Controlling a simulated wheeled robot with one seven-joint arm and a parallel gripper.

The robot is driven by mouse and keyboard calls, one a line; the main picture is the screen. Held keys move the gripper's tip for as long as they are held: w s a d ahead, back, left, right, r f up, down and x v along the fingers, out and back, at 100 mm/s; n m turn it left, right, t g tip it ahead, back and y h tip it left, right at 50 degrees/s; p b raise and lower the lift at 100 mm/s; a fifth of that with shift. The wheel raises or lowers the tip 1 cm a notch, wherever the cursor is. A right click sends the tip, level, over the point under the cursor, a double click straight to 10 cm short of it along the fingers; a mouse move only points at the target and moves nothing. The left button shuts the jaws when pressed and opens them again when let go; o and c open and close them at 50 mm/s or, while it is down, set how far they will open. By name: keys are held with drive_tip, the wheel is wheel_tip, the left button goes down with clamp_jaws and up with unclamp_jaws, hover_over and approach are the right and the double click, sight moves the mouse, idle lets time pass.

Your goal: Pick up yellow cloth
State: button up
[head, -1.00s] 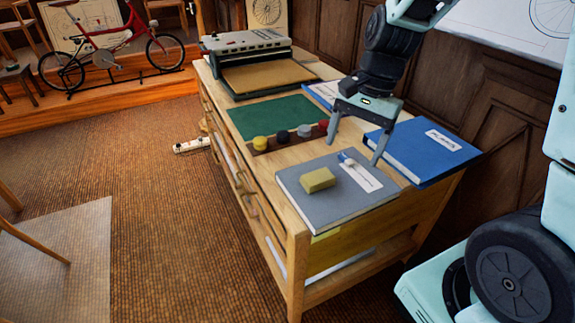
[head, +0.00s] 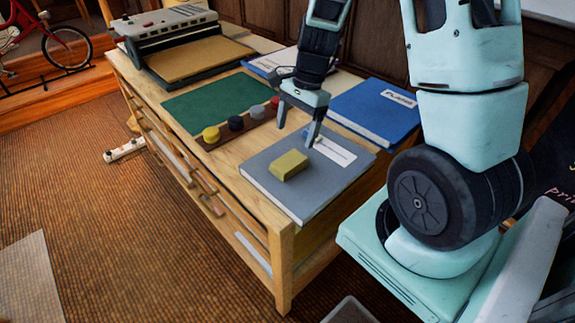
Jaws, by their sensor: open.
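A small yellow block-like piece (head: 289,165), which looks like the folded yellow cloth, lies on a grey binder (head: 262,182) at the near end of the wooden table. My gripper (head: 296,136) is open and empty, pointing down just behind the yellow piece. Its right fingertip appears over the binder's white label and its left one near the binder's far edge. It looks apart from the yellow piece; its exact height is hard to tell.
A blue binder (head: 375,112) lies behind and right. A strip with several round coloured pieces, one a yellow one (head: 211,134), lies beside a green mat (head: 205,100). A large trimmer-like device (head: 175,35) stands at the far end. Bare wood shows at the table's left edge.

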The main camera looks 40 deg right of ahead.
sight(289, 161)
drive_tip(key=x, duration=0.4)
drive_tip(key=shift+d+b+x, duration=0.1)
drive_tip(key=shift+b+x, duration=0.1)
drive_tip(key=shift+x, duration=1.05)
drive_tip(key=shift+d+b+x, duration=0.15)
drive_tip(key=shift+x, duration=1.1)
drive_tip(key=shift+w+f, duration=0.1)
drive_tip(key=shift+f, duration=0.1)
drive_tip(key=c, duration=1.1)
